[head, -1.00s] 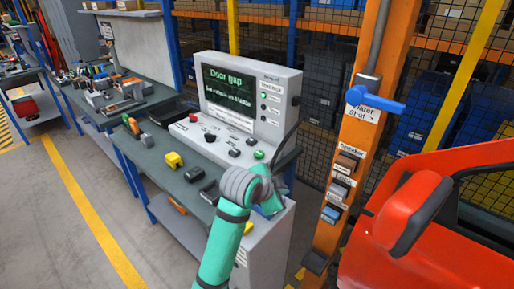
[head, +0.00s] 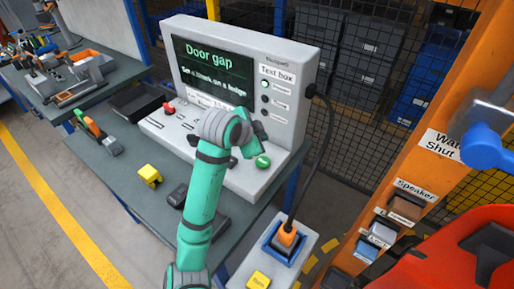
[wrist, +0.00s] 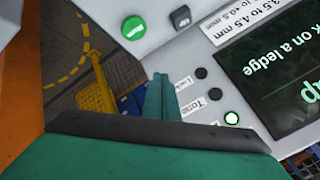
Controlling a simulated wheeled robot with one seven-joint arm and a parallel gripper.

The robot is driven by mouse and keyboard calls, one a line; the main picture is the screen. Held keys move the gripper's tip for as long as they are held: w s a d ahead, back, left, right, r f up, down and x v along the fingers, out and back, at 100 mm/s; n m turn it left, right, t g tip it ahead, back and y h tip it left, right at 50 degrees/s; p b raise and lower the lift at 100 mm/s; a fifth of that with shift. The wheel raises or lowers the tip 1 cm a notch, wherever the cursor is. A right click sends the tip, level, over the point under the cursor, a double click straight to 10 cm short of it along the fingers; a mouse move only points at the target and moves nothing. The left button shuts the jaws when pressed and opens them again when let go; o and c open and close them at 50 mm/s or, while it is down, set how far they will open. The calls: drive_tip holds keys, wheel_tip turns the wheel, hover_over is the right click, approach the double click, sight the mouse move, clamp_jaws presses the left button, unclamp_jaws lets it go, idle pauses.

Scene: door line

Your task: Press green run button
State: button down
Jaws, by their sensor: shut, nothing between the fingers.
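The round green button (head: 262,161) sits at the right front of the grey test box's sloping panel (head: 240,180). In the wrist view the green button (wrist: 133,27) shows whole near the top, with a white label too blurred to read surely. My gripper (head: 249,150) is above the panel, just up and left of the button in the head view. In the wrist view its teal fingers (wrist: 160,96) are together and empty, below the button and apart from it in the picture. I cannot tell their height above the panel. My arm hides some of the panel's controls.
The box's screen (head: 213,70) reads "Door gap". A black cable (head: 325,150) hangs at its right, down to an orange plug (head: 287,235). A yellow block (head: 150,176) lies on the bench. An orange post (head: 450,160) and red door part (head: 470,255) stand at right.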

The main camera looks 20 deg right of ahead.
sight(261, 163)
drive_tip(key=shift+w, duration=0.3)
drive_tip(key=shift+s+f, duration=0.1)
drive_tip(key=shift+f, duration=4.25)
drive_tip(key=shift+f, duration=0.15)
drive_tip(key=shift+f, duration=0.3)
